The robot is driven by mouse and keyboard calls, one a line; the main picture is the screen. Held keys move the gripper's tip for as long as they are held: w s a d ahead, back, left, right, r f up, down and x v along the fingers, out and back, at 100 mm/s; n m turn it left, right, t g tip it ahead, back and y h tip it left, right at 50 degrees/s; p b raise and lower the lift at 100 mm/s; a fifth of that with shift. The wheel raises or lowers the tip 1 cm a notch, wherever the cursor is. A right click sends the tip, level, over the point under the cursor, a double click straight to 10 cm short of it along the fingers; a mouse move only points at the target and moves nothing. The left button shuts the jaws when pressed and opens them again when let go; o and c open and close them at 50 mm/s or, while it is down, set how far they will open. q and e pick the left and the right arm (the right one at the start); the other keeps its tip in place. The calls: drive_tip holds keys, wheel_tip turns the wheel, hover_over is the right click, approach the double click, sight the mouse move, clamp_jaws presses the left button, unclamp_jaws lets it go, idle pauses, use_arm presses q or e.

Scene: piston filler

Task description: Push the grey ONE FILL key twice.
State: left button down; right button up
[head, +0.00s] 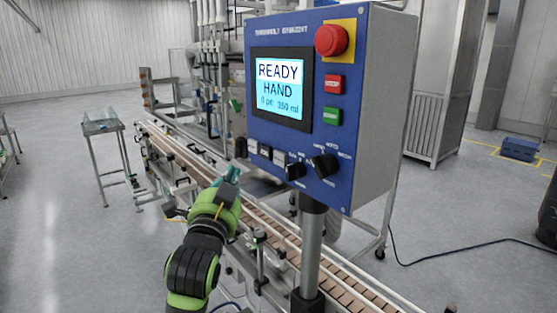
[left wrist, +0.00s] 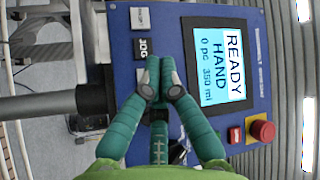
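The blue control panel (head: 268,120) has a screen (head: 280,83) that reads READY, HAND, 0 pc, 350 ml. A row of small keys sits below the screen; no ONE FILL label is readable. In the left wrist view I see a pale key (left wrist: 141,18), the dark JOG key (left wrist: 143,48) and another pale key (left wrist: 140,76), partly hidden by my fingers. My left gripper (head: 230,172) is shut and empty, below and left of the keys in the head view. In the left wrist view its fingertips (left wrist: 160,65) overlap the key row; contact cannot be told. My right gripper is not in view.
Two black selector knobs (head: 324,165) sit right of the keys. A red emergency button (head: 331,40), a red key (head: 333,85) and a green key (head: 332,116) are on the panel's right. A conveyor (head: 270,222) runs below, past the panel's post (head: 311,245).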

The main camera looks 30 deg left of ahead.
use_arm(q)
drive_tip(key=b, duration=0.1)
approach(274, 156)
drive_tip(key=w+a+r, duration=0.1)
drive_tip(key=w+a, duration=0.2)
drive_tip(key=a, duration=0.1)
drive_tip(key=shift+w+d+r, duration=0.2)
drive_tip(key=shift+w+d, duration=0.25)
drive_tip(key=shift+w, duration=0.2)
drive_tip(key=shift+w, duration=0.1)
idle(0.7)
drive_tip(key=shift+w+d, duration=0.2)
drive_tip(key=shift+w, duration=0.15)
drive_tip(key=shift+w+d, duration=0.15)
drive_tip(key=shift+w, duration=0.2)
idle(0.7)
drive_tip(key=shift+s, duration=0.1)
drive_tip(key=shift+s+a+p, duration=0.35)
drive_tip(key=shift+s+p, duration=0.15)
drive_tip(key=shift+s, duration=0.2)
